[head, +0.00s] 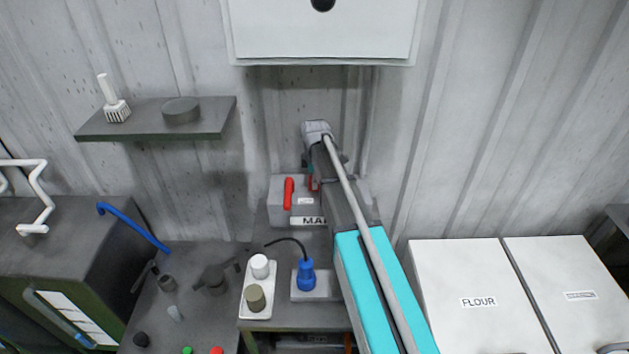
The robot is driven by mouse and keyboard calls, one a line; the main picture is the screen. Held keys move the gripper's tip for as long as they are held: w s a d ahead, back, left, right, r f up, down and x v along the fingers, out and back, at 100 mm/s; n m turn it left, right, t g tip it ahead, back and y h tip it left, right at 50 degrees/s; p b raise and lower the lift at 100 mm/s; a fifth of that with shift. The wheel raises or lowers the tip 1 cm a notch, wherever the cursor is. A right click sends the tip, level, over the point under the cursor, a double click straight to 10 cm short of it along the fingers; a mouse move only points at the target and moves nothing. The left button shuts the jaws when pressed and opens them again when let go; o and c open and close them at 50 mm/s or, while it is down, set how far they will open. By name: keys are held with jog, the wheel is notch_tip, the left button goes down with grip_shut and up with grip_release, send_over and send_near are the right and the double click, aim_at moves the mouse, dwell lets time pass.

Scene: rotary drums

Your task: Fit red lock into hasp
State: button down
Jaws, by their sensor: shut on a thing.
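A grey switch box (280,211) with a red lever handle (289,193) and a partly covered label starting "MA" stands against the back wall. My gripper (313,178) is in front of the box, just right of the red handle, and mostly hidden by my own arm. It is shut on a small red thing, seemingly the red lock (313,185), of which only a sliver shows. I cannot make out the hasp, nor whether the lock touches it.
A white tray (244,301) with two round pieces and a blue plug (306,275) stand in front of the box. White bins (478,280) stand at right, a dark machine (70,250) at left. A white cabinet (322,35) hangs above, a shelf (150,122) at upper left.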

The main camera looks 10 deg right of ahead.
jog(key=shift+f, duration=0.35)
jog(key=shift+c, duration=1.3)
grip_release()
jog(key=shift+r, duration=0.1)
jog(key=shift+r, duration=0.1)
notch_tip(320, 180, up, 11)
jog(key=p, duration=1)
jog(key=shift+p, duration=0.35)
jog(key=s+f+m+b, duration=0.7)
jog(key=s, duration=0.5)
jog(key=s+f+m+b, duration=0.7)
jog(key=s+m, duration=0.1)
jog(key=s, duration=0.4)
jog(key=shift+a+m, duration=0.3)
jog(key=shift+s, duration=0.1)
